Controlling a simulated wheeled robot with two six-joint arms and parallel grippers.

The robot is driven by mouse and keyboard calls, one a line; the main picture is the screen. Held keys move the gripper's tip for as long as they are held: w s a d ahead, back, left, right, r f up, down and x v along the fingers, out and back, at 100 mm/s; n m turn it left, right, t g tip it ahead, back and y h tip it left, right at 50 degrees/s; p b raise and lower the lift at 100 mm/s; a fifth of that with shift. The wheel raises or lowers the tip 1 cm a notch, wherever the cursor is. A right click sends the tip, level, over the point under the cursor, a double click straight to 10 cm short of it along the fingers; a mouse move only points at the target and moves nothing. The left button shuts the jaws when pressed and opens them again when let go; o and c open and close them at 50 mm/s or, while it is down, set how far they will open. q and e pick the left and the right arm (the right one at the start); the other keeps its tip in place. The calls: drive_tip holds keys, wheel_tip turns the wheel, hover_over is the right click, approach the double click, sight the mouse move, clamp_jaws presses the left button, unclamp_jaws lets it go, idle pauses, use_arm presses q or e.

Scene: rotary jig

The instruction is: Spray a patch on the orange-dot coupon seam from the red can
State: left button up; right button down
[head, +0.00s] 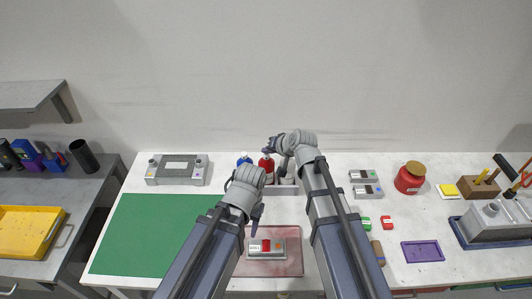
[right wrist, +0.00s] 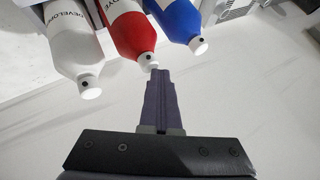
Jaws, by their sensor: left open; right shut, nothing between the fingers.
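The red can (head: 266,165) stands at the back of the table; it also shows in the right wrist view (right wrist: 133,38) with its white nozzle end. My right gripper (right wrist: 158,75) is shut and empty, its fingertips close to that nozzle; in the head view it is at the can's top (head: 268,150). I cannot tell whether they touch. My left gripper (head: 256,220) is open above a grey block (head: 254,256) with a white label and a red patch (head: 266,245), on a pinkish tray (head: 290,268). I cannot make out an orange dot or seam.
A blue can (head: 243,159) and a white can (right wrist: 75,40) flank the red one. A green mat (head: 150,235) lies left, below a grey device (head: 178,170). Small grey boxes (head: 366,190), a red jar (head: 409,178) and a purple tray (head: 422,251) are right.

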wheel_tip(320, 180, up, 6)
drive_tip(key=p, duration=0.6)
idle(2.4)
